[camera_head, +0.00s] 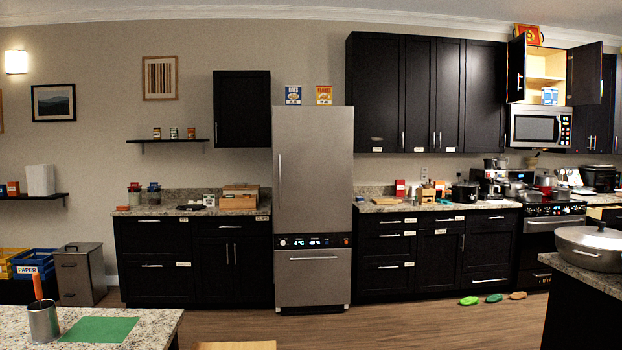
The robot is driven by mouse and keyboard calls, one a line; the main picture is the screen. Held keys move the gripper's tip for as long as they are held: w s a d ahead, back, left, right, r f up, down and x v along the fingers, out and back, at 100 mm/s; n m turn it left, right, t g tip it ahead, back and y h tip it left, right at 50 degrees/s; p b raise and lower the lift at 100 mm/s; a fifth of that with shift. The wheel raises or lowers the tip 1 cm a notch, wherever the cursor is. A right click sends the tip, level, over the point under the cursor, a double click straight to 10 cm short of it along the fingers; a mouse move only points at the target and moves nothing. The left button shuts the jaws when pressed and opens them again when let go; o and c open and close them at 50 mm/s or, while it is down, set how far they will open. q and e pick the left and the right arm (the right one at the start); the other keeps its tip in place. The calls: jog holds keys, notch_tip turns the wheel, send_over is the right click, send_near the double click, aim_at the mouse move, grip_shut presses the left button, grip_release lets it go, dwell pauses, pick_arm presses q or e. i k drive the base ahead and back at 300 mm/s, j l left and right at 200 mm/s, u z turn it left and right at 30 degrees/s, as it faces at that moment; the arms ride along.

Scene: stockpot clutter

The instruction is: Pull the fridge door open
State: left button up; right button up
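The fridge (315,175) is a tall grey steel unit in the middle of the far wall. Its tall upper door looks shut, with a thin vertical handle (281,167) near the left edge. A dark control strip (313,241) with lit displays runs below that door. Under the strip is a lower front (313,283) with a horizontal handle; it also looks shut. Neither of my grippers shows in the head view, and nothing touches the fridge.
Dark base cabinets (160,262) flank the fridge. Wood floor (400,325) lies open before it. A granite counter (155,328) stands at front left, and a dark island (580,320) with a large pot (592,247) at front right. Green items (469,300) lie on the floor at right.

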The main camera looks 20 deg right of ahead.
aim_at(312, 146)
jog(key=i+l+z, duration=0.35)
jog(key=l, duration=0.15)
jog(key=i+l+z, duration=0.6)
jog(key=i, duration=0.35)
jog(key=i+l+z, duration=0.2)
jog(key=i, duration=0.4)
jog(key=i+j+u, duration=0.1)
jog(key=i+u, duration=0.3)
jog(key=i, duration=0.45)
jog(key=i+l+u, duration=0.1)
jog(key=i+u, duration=0.35)
jog(key=i, duration=0.35)
jog(key=i+j+z, duration=0.1)
jog(key=i, duration=0.4)
jog(key=i+j+z, duration=0.15)
jog(key=i, duration=0.35)
jog(key=i+j+z, duration=0.1)
jog(key=i+j, duration=0.15)
jog(key=i, duration=0.25)
jog(key=i+j+z, duration=0.1)
jog(key=i+j, duration=0.15)
jog(key=i, duration=0.25)
jog(key=i+j+z, duration=0.15)
jog(key=i+j, duration=0.15)
jog(key=i, duration=0.2)
jog(key=i+j, duration=0.1)
jog(key=j, duration=0.2)
jog(key=i+j, duration=0.25)
jog(key=j, duration=0.3)
